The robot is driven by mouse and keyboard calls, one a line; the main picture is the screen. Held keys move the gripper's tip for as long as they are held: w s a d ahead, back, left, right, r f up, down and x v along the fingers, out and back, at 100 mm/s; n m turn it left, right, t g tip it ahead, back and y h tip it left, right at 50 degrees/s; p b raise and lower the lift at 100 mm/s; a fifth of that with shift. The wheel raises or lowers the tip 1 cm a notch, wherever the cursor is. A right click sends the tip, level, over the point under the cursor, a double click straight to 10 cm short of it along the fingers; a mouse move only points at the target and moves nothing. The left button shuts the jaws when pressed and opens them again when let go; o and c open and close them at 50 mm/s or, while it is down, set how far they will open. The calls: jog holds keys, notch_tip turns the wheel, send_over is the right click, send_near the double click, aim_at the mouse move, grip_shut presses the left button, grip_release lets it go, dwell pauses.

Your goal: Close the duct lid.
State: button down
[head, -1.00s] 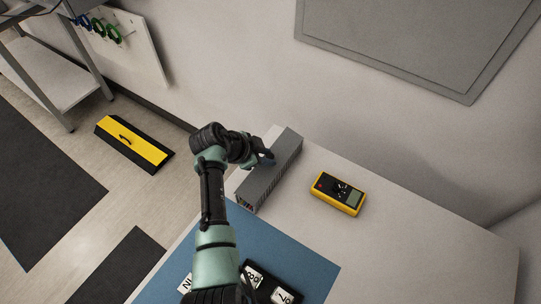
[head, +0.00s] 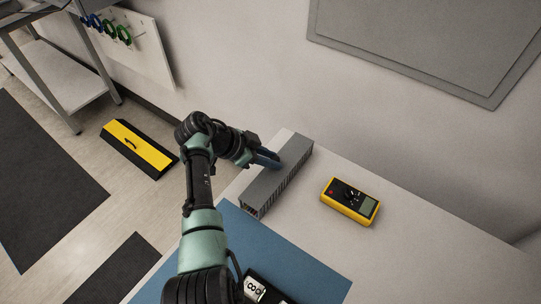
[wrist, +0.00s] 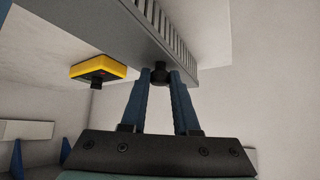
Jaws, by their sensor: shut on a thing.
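The grey slotted duct (head: 283,178) lies on the white table, with a smooth grey face on top and slots along its side. I cannot tell how far the lid stands open or shut. My gripper (head: 276,160) reaches in from the left at the duct's far part. In the wrist view its blue fingers (wrist: 160,80) are shut on a small round black knob (wrist: 160,70) at the duct's edge. The duct also shows above the fingers in the wrist view (wrist: 128,20). In the head view the knob is hidden by the fingers.
A yellow multimeter (head: 350,201) lies to the right of the duct. A blue mat (head: 285,262) with black-and-white label pieces (head: 256,288) is in front. The table right of the multimeter is clear.

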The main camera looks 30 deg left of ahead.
jog(key=c, duration=0.7)
grip_release()
jog(key=shift+o, duration=0.2)
jog(key=v, duration=1.3)
